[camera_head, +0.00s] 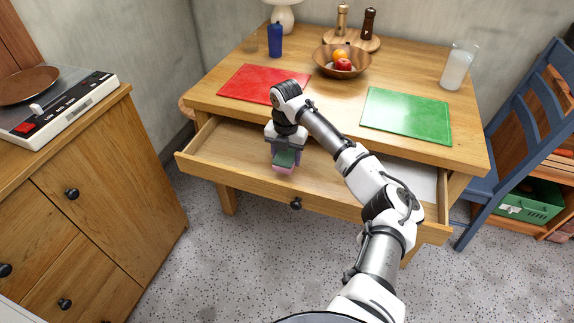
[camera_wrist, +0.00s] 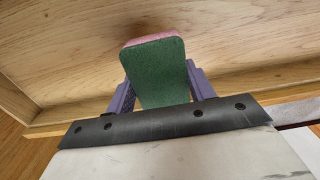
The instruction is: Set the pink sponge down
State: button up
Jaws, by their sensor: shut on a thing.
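The sponge (camera_head: 284,168) is pink with a green scouring face. My gripper (camera_head: 285,152) is shut on it, with one finger on each side. In the wrist view the sponge (camera_wrist: 157,72) shows mostly its green face, with a pink edge at the far end, between the purple fingers of my gripper (camera_wrist: 157,85). The gripper points down at the open drawer (camera_head: 232,150) of the wooden table, near the drawer's front panel. I cannot tell whether the sponge touches the drawer floor.
On the table (camera_head: 310,97) lie a red mat (camera_head: 250,82) and a green mat (camera_head: 407,115). A fruit bowl (camera_head: 341,62), blue bottle (camera_head: 275,40) and glass (camera_head: 458,66) stand there. A white thing (camera_head: 413,180) lies in the drawer's right part. A blue chair (camera_head: 515,130) stands right.

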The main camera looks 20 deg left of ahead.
jog(key=shift+f, duration=2.6)
jog(key=shift+f, duration=0.2)
jog(key=o, duration=0.9)
jog(key=shift+r, duration=0.2)
